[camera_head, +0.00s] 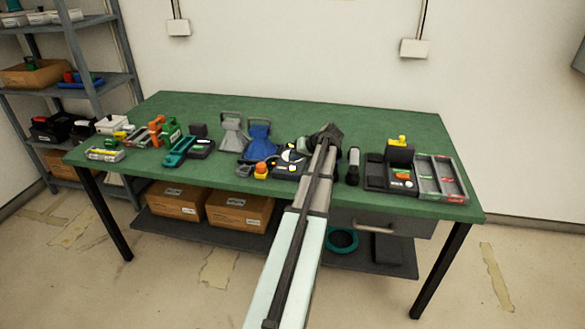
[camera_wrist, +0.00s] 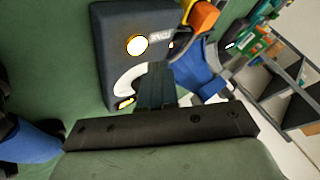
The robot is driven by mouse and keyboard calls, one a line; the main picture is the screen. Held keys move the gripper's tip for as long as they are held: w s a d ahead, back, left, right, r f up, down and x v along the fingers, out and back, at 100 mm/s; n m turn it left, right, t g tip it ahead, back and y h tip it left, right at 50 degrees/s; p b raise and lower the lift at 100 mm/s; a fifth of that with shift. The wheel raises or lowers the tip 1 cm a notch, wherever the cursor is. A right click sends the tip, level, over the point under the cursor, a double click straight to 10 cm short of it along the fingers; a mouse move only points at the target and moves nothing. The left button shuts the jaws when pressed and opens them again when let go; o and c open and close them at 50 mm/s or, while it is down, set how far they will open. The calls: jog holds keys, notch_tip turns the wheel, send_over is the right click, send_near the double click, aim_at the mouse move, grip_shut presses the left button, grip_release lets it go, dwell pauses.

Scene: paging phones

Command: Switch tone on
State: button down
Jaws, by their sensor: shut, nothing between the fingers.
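The dark box (camera_wrist: 115,60) with a small white label (camera_wrist: 160,36) lies on the bench; the label is too blurred to read surely. It carries a glowing round light (camera_wrist: 137,45), a white curved part (camera_wrist: 128,80) and a small yellow lit patch (camera_wrist: 125,101). In the head view the box (camera_head: 287,172) is just left of my arm. My gripper (camera_wrist: 155,75) is shut and empty, its fingertips over the box's face beside the white curved part. Whether they touch it I cannot tell. The fingers hide part of the face.
An orange-and-yellow piece (camera_head: 261,170) and a blue item (camera_head: 260,145) stand left of the box. A dark upright cylinder (camera_head: 353,165) and a divided tray (camera_head: 440,178) are to the right. The green bench (camera_head: 400,115) is clear at the back.

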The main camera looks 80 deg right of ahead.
aim_at(295, 168)
jog(key=shift+r, duration=2.25)
